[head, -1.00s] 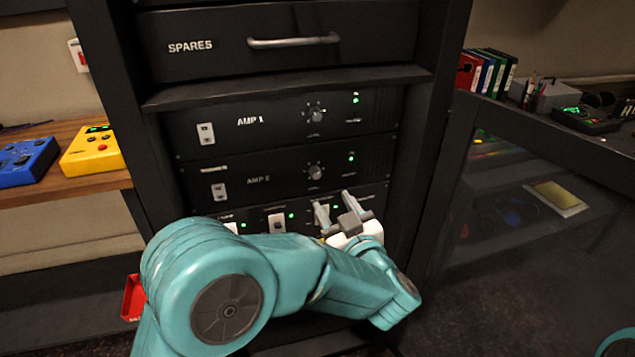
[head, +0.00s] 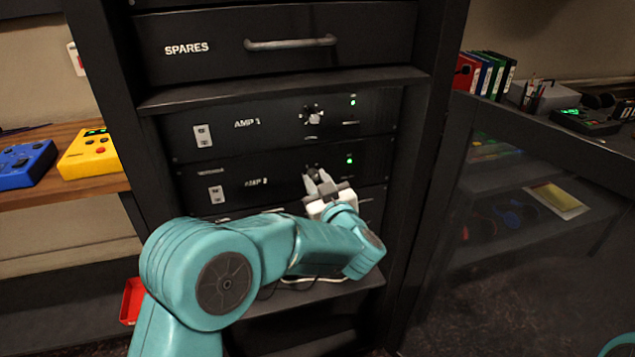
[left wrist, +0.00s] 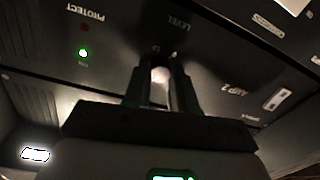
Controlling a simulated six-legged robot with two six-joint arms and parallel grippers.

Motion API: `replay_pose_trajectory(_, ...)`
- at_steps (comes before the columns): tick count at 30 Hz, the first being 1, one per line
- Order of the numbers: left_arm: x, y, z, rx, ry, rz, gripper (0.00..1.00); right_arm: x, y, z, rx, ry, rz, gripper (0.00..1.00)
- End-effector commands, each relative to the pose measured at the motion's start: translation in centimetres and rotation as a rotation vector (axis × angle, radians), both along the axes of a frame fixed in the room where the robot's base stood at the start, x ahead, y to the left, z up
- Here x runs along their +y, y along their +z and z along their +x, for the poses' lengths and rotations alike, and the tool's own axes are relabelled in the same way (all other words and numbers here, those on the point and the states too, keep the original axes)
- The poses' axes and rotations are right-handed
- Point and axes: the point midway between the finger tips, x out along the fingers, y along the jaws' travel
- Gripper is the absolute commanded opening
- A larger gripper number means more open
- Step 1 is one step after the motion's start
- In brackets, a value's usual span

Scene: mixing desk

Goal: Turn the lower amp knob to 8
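The AMP 2 unit (head: 235,190) is the lower of the two amps in the rack; its label also shows in the left wrist view (left wrist: 237,90). My left gripper (head: 316,180) is at the AMP 2 knob. Its fingers are drawn close together around the knob, whose pale surface (left wrist: 160,76) shows between them in the left wrist view. The fingers hide most of the knob and its scale, so its setting cannot be read. The "LEVEL" lettering lies just beyond the fingertips. My right gripper is out of view.
The AMP 1 unit (head: 215,121) with its own knob (head: 312,115) is directly above. Higher up is the SPARES drawer (head: 200,62) with a bar handle. A yellow box (head: 92,155) and a blue box (head: 25,163) sit on the left shelf.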

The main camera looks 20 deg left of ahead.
Motion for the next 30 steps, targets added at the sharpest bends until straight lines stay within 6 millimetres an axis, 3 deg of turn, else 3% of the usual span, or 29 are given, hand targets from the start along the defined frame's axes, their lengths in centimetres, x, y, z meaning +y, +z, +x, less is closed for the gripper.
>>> replay_pose_trajectory(11,0.0,0.2,0.0,0.018,0.001,0.027,0.00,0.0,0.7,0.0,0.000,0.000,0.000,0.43)
replay_pose_trajectory(30,0.0,0.4,0.0,0.299,0.001,0.441,0.00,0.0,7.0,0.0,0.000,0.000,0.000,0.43)
